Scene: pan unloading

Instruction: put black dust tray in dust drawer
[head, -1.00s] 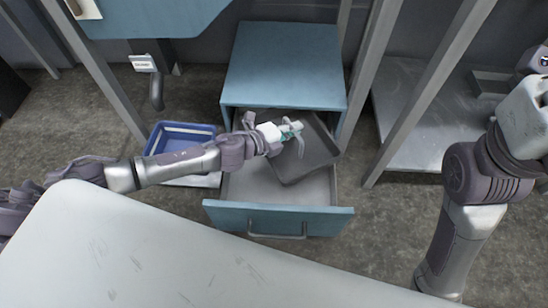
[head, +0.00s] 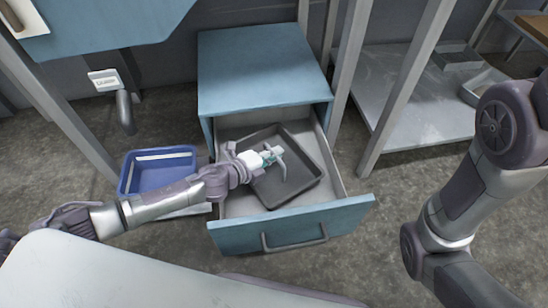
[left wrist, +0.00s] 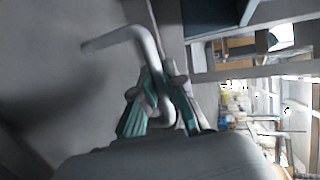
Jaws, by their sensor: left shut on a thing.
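The black dust tray (head: 301,160) is a shallow dark tray inside the open dust drawer (head: 290,231). It lies slightly turned relative to the drawer walls; I cannot tell whether it rests fully on the drawer floor. My left gripper (head: 270,157) reaches in from the left over the tray and is shut on its bent metal handle (head: 283,168). In the left wrist view the teal fingers (left wrist: 160,105) close around this grey handle (left wrist: 143,48). My right arm shows at the right, but its gripper is out of view.
The blue cabinet (head: 262,68) stands behind the drawer. A blue bin (head: 160,188) is left of it. Metal posts (head: 402,75) stand on both sides. A grey shelf (head: 425,110) is at the right.

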